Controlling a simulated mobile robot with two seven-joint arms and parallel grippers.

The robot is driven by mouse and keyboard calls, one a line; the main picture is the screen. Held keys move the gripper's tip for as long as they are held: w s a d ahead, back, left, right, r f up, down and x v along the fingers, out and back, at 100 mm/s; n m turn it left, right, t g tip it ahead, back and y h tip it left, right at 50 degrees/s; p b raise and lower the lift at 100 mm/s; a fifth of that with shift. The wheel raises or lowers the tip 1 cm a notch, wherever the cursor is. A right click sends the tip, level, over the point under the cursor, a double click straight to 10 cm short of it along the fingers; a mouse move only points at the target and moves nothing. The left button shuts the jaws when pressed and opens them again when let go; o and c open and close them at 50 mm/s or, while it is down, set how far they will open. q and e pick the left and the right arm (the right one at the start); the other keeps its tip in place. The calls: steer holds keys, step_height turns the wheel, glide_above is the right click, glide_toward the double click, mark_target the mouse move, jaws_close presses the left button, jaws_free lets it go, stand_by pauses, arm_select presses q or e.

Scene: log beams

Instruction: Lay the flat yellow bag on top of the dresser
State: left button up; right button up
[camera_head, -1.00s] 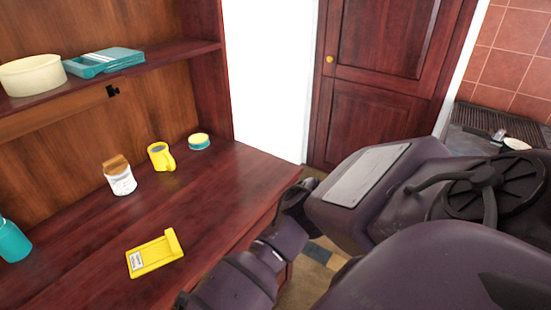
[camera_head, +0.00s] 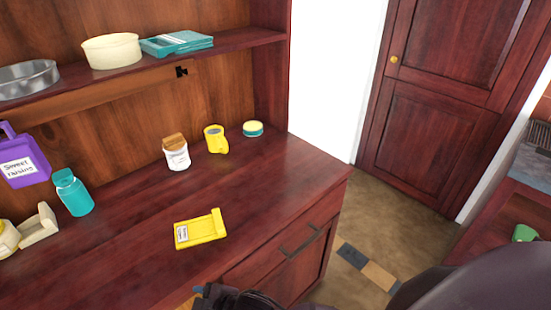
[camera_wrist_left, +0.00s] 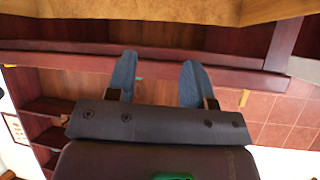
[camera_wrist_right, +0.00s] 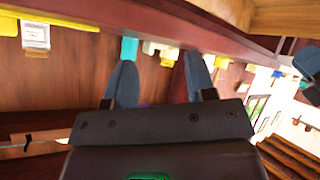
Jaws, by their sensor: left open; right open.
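The flat yellow bag (camera_head: 200,229), with a white label at its left end and a raised fold at its right, lies flat on the dresser top (camera_head: 125,262), near the front edge. Neither gripper touches it in the head view. My left gripper (camera_wrist_left: 156,72) is open and empty in its wrist view, with wood edges and red tiles beyond. My right gripper (camera_wrist_right: 158,70) is open and empty in its wrist view, with yellow and teal things beyond its fingers. A dark part of my arm shows at the bottom of the head view; its fingertips are mostly hidden.
A jar (camera_head: 176,153), yellow mug (camera_head: 215,140) and round tin (camera_head: 253,129) stand behind the bag. A teal bottle (camera_head: 73,193) and purple container (camera_head: 21,158) stand left. The dresser top right of the bag is clear. A shelf (camera_head: 235,41) overhangs the back.

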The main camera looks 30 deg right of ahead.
steer(key=s+d+f+m+h, duration=0.2)
steer(key=s+d+m, duration=0.1)
steer(key=d, duration=0.5)
steer(key=s+d+f+m+t+h, duration=0.1)
steer(key=s+d+f+m+h, duration=0.1)
steer(key=d, duration=0.6)
steer(key=s+d+f+m+t+h, duration=0.1)
steer(key=s+d+f+m+h, duration=0.1)
steer(key=d, duration=0.7)
steer(key=s+f+m, duration=0.1)
steer(key=s+m, duration=0.1)
steer(key=m, duration=0.1)
steer(key=shift+s+m, duration=0.15)
steer(key=shift+m, duration=0.15)
steer(key=shift+a+f+b, duration=0.1)
steer(key=shift+f+b, duration=0.05)
steer(key=shift+b, duration=0.25)
